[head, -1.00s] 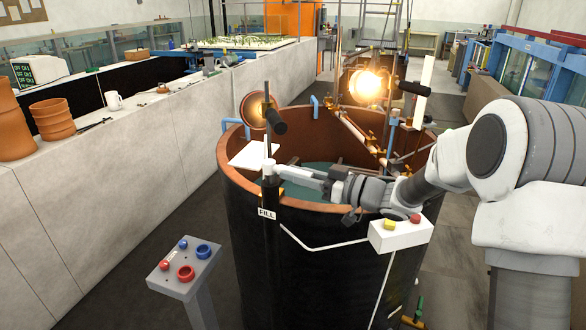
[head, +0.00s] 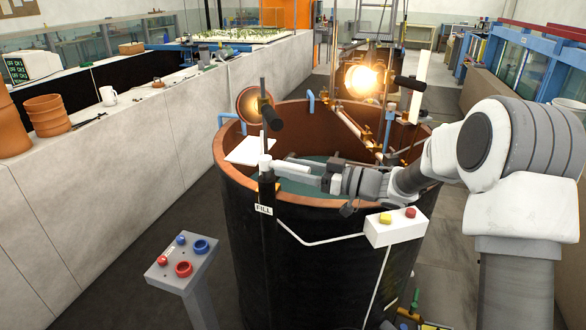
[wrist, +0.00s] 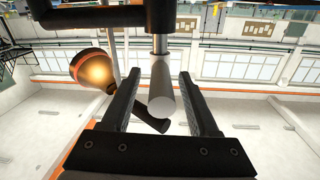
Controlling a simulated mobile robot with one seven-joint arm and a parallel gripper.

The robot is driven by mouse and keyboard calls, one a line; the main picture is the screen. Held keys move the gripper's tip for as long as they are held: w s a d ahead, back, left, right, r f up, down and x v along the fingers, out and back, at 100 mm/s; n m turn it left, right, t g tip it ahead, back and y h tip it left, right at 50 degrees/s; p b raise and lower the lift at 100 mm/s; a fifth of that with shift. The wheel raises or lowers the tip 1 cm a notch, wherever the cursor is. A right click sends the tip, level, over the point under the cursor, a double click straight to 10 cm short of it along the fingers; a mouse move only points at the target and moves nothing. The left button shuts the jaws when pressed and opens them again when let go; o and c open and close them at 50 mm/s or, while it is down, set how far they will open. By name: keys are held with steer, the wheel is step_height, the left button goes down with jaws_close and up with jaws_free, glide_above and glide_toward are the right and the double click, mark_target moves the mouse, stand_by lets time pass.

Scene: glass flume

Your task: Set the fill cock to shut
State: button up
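The FILL label (head: 263,210) is on the dark outer wall of the round tank (head: 330,240). Just above it, at the rim, stands a dark post with a pale cylindrical piece (head: 265,163), which appears to be the fill cock's handle. My gripper (head: 280,168) reaches over the tank from the right, its fingertips close beside this piece. In the wrist view the gripper (wrist: 160,78) is open, and the white cylinder (wrist: 161,92) shows between its fingers with gaps on both sides. I cannot tell the cock's setting.
A grey button pedestal (head: 184,262) stands front left. A long wall (head: 130,150) bounds the left.

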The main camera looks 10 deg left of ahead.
steer(key=b+v, duration=0.1)
steer(key=v, duration=1.6)
steer(key=shift+d+b, duration=0.2)
steer(key=shift+b, duration=0.15)
steer(key=shift+r, duration=0.1)
steer(key=w+d+r+m+t+h, duration=0.4)
steer(key=w+r+m+t+h, duration=0.15)
steer(key=r+t+h, duration=0.4)
steer(key=s+d+r+m+t+h, duration=0.1)
steer(key=s+d+r+m+h, duration=0.1)
steer(key=s+d+m+h, duration=0.45)
steer(key=s+a+f+m+g, duration=0.1)
steer(key=s+f+g, duration=0.3)
steer(key=s, duration=0.9)
steer(key=s+a+f+m+g+h, duration=0.1)
steer(key=s+f+g, duration=0.4)
steer(key=s, duration=0.8)
step_height(320, 180, down, 2)
steer(key=shift+s+a+h, duration=0.3)
steer(key=shift+s, duration=0.05)
